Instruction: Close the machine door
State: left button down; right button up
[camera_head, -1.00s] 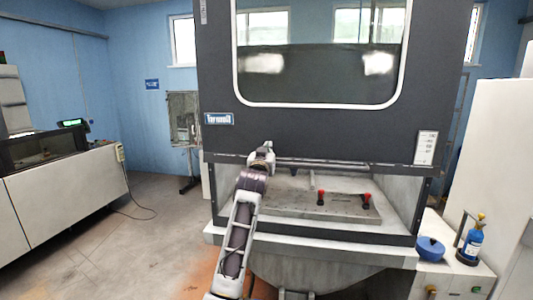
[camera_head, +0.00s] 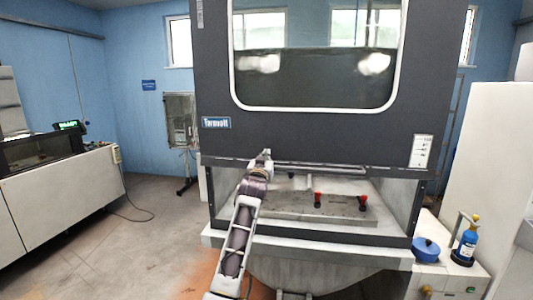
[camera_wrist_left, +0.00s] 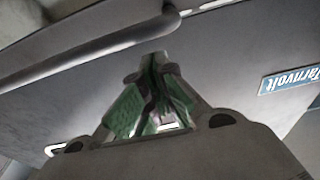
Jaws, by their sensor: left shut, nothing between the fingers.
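The machine door (camera_head: 310,130) is a large dark grey panel with a white-framed window. It is raised, and an open gap shows the work chamber below its lower edge. A long handle bar (camera_head: 320,170) runs along the lower edge; it also shows in the left wrist view (camera_wrist_left: 75,58). My left gripper (camera_head: 266,154) is at the left end of the bar, against or just in front of the door. In the left wrist view its green-padded fingers (camera_wrist_left: 155,95) are together and empty, beside the bar. I cannot tell whether they touch the door. My right gripper is not in view.
Inside the chamber, a grey plate (camera_head: 300,203) carries red-topped clamps (camera_head: 317,199). At the right, a blue bowl (camera_head: 425,249) and a blue bottle (camera_head: 466,245) stand on a white cabinet. Another machine (camera_head: 60,195) stands at the left. The floor between is clear.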

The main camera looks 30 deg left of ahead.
pick_arm(q)
jog(key=shift+s+f, duration=0.1)
jog(key=shift+f, duration=0.5)
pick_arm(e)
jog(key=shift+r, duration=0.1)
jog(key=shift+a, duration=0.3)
pick_arm(q)
jog(key=shift+f, duration=0.1)
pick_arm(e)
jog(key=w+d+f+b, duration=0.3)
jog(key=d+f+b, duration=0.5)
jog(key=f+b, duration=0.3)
pick_arm(q)
notch_tip(320, 180, down, 37)
jog(key=b, duration=0.5)
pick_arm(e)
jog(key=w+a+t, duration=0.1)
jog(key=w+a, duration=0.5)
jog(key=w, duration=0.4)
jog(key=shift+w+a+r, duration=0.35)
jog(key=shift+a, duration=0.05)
